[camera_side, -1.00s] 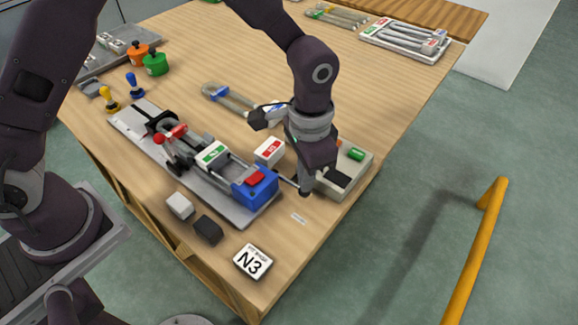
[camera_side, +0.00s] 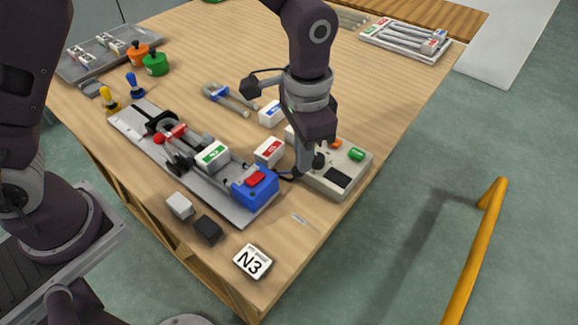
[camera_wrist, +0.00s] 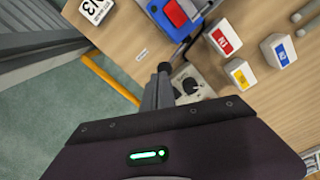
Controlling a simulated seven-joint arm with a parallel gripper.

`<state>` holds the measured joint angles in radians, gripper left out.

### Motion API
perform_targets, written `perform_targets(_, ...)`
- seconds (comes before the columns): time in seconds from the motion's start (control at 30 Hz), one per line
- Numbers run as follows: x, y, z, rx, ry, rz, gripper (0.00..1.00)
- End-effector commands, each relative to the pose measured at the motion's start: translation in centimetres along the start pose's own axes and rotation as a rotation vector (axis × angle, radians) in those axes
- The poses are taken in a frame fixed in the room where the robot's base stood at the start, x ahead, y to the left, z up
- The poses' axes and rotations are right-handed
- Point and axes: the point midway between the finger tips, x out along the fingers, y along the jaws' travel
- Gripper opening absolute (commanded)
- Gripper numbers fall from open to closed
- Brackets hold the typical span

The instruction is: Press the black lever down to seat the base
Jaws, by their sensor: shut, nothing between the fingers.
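The sealing fixture is a long grey plate (camera_side: 240,213) with a blue block (camera_side: 256,188) topped in red at its near end. The blue block is also in the wrist view (camera_wrist: 176,16). A thin dark lever (camera_side: 287,177) sticks out from the blue block's right side toward my fingertips. My gripper (camera_side: 303,172) points down beside it, shut and empty; it also shows in the wrist view (camera_wrist: 163,69). I cannot tell whether the fingertips touch the lever. A white block with a green label (camera_side: 212,156) sits on the fixture.
A grey control box (camera_side: 345,192) with a black knob (camera_side: 319,160) and green button stands right behind my gripper. White blocks with red (camera_side: 268,152) and blue (camera_side: 271,114) labels stand close by. An N3 card (camera_side: 253,262) lies near the front corner.

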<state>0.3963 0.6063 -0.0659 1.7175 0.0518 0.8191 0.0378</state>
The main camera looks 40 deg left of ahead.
Motion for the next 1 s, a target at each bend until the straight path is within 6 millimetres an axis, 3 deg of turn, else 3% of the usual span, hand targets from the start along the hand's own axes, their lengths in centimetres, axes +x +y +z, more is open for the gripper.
perform_targets(0.43,-3.4,-0.5,0.3,-0.001,0.001,0.0,0.0)
perform_targets(0.83,-4.2,-0.7,0.5,-0.005,0.005,-0.001,0.0)
perform_targets(0.93,-7.2,-2.0,2.2,-0.05,0.051,-0.013,0.0)
perform_targets(1.0,-10.8,-3.6,5.2,-0.113,0.112,-0.028,0.0)
